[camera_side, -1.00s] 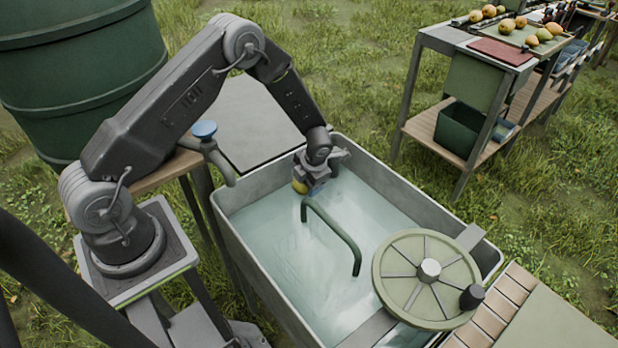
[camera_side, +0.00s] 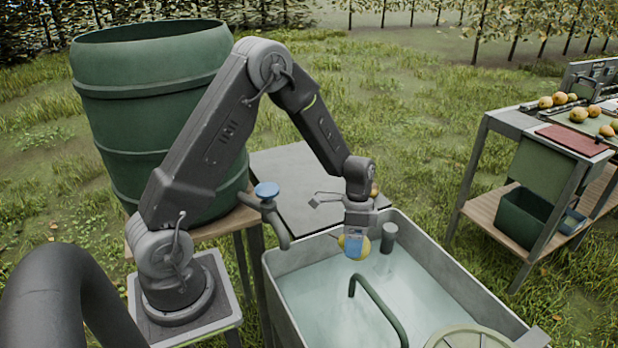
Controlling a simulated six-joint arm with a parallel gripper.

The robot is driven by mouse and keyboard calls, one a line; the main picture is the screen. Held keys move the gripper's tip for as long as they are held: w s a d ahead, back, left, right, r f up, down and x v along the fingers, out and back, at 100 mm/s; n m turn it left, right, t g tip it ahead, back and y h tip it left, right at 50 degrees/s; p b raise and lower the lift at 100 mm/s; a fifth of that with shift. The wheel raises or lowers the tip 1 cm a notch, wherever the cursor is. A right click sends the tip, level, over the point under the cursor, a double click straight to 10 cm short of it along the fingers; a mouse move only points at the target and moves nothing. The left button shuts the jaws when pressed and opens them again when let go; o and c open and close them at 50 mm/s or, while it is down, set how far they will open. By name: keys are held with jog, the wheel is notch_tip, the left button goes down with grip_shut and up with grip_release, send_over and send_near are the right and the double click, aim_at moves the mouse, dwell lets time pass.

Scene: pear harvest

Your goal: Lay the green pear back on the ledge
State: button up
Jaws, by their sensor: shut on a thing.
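My gripper (camera_side: 355,242) is shut on a yellow-green pear (camera_side: 346,246), the only pear I see at the jaws. It points down over the back end of the water tank (camera_side: 462,281), and the pear appears to be above the water. Blue parts of the gripper cover much of the pear. A flat grey surface (camera_side: 291,172) lies behind the tank; I cannot tell for sure that it is the ledge. A small orange-brown thing (camera_side: 374,189) shows partly behind my wrist at that surface's right edge.
A tap with a blue knob (camera_side: 267,190) stands left of the tank. A bent green rail (camera_side: 378,305) rises from the water, and a grey cylinder (camera_side: 389,238) stands at the back. A green barrel (camera_side: 150,110) is at left. A bench with several pears (camera_side: 579,115) is at right.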

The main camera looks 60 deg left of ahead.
jog(key=r+n, duration=0.1)
jog(key=n, duration=0.1)
jog(key=r+n+t, duration=0.1)
jog(key=n, duration=0.1)
jog(key=s+d+r+n+t, duration=0.1)
jog(key=n, duration=0.2)
jog(key=shift+h, duration=0.3)
jog(key=shift+w+a+m, duration=0.4)
jog(key=shift+a+m, duration=0.3)
jog(key=shift+m, duration=0.1)
jog(key=a+r+m+g+y, duration=0.1)
jog(key=a+r+m+y, duration=0.2)
jog(key=a+m, duration=1.05)
jog(key=a+r+m+g+y, duration=0.1)
jog(key=a+r+m+y, duration=0.2)
jog(key=a+m, duration=1)
jog(key=shift+n, duration=0.45)
jog(key=w+d+f, duration=0.1)
jog(key=w+f, duration=0.1)
jog(key=w, duration=0.1)
jog(key=w+d+f, duration=0.2)
jog(key=w, duration=0.1)
jog(key=w+d+f, duration=0.2)
jog(key=w+f, duration=0.1)
jog(key=w, duration=0.1)
jog(key=shift+d, duration=0.1)
jog(key=shift+w+f, duration=0.1)
jog(key=shift+f, duration=1.95)
